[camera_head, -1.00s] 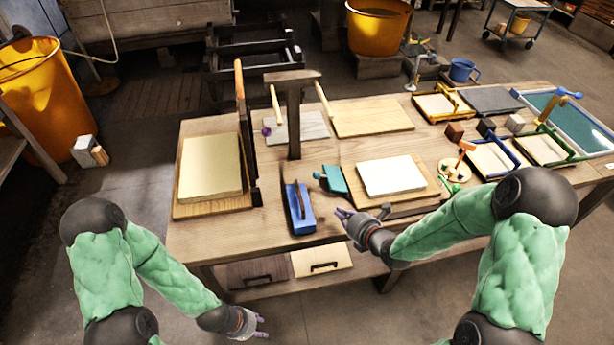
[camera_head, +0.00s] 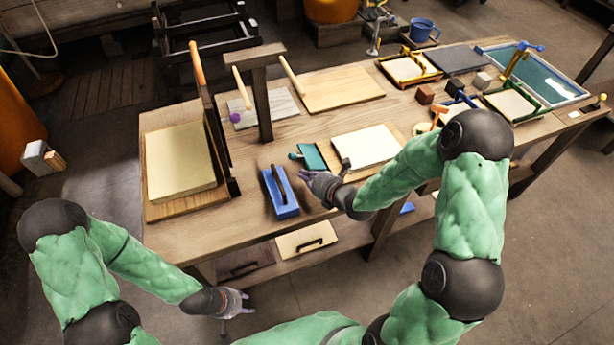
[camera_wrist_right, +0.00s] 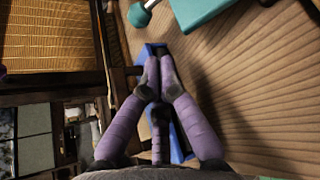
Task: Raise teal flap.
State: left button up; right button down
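The teal flap (camera_head: 313,157), a small flat plate with a rounded teal knob (camera_head: 293,155), lies on the wooden table beside the white sheet. Part of it shows at the top of the right wrist view (camera_wrist_right: 196,12), with its knob (camera_wrist_right: 139,14). My right gripper (camera_head: 308,176) is just in front of the flap and right of the blue block. In the right wrist view its purple fingertips (camera_wrist_right: 159,64) are together, with the blue block behind them. I see no contact with the flap. My left gripper (camera_head: 247,300) is low beside the table front, away from the flap; its finger opening is unclear.
A blue block with a dark handle (camera_head: 279,193) stands beside my right gripper. A white sheet on a board (camera_head: 365,146) lies behind it. A dark wooden post (camera_head: 262,95) rises from the table. A pale block (camera_head: 180,160) is at left. Bare tabletop lies at the front left.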

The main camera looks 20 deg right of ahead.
aim_at(305, 157)
jog(key=b+x, duration=0.1)
jog(key=x, duration=0.6)
dwell(0.4)
